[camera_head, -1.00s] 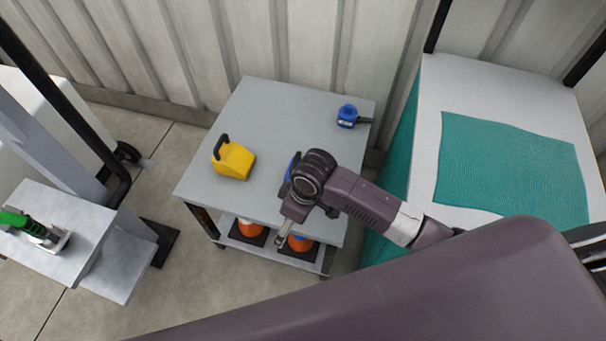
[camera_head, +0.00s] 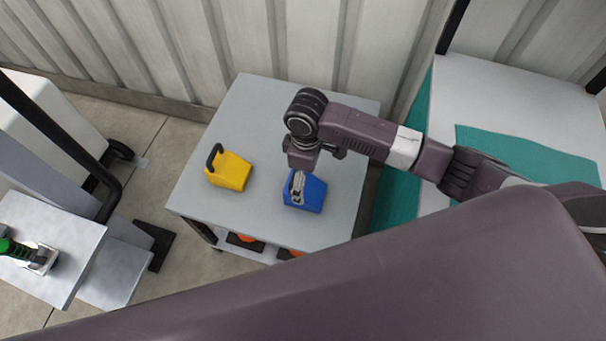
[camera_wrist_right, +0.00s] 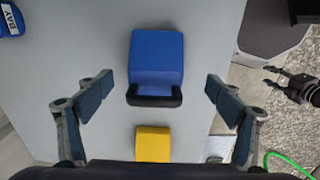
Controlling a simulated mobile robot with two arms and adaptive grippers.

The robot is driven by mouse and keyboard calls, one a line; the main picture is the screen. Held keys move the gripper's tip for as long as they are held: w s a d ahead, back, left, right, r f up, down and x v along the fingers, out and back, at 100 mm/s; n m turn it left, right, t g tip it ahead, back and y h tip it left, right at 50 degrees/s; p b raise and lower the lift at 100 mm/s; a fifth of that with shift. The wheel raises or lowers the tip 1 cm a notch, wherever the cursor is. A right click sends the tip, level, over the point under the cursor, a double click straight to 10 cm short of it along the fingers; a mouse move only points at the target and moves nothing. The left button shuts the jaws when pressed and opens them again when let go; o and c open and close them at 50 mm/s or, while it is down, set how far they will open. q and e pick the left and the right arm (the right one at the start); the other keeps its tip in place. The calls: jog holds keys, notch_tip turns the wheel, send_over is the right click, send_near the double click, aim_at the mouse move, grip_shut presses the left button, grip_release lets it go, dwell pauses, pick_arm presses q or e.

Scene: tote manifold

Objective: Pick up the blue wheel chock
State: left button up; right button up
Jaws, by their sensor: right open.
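The blue wheel chock (camera_head: 307,194) sits on the grey cart's top, right of the yellow chock (camera_head: 230,172). My right gripper (camera_head: 298,187) is above it, pointing down and partly covering it. In the right wrist view the blue chock (camera_wrist_right: 156,58) has its black handle toward the gripper's side of the picture. The open fingers of the right gripper (camera_wrist_right: 158,90) stand wide on either side, apart from it. A dark gripper, apparently my left (camera_wrist_right: 292,86), shows small at the right edge of the wrist view; its opening is unclear. It does not show in the head view.
The grey cart (camera_head: 262,105) stands against the corrugated wall, with orange items on its lower shelf. The yellow chock also shows in the wrist view (camera_wrist_right: 153,143). A blue labelled object (camera_wrist_right: 10,20) lies at its upper left. A teal-covered table (camera_head: 500,145) stands right.

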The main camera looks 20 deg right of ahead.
aim_at(306, 185)
jog(key=shift+w+d+f, duration=0.15)
jog(key=shift+w+f, duration=0.3)
jog(key=shift+f, duration=0.2)
jog(key=f, duration=0.5)
jog(key=shift+s+f, duration=0.2)
jog(key=shift+f, duration=0.55)
jog(key=shift+c, duration=1)
jog(key=shift+w, duration=0.1)
jog(key=c, duration=1.2)
pick_arm(q)
jog(key=shift+s+d+f, duration=0.1)
jog(key=shift+s+f, duration=0.15)
jog(key=shift+s, duration=0.2)
pick_arm(e)
jog(key=shift+c, duration=0.8)
jog(key=shift+r, duration=0.2)
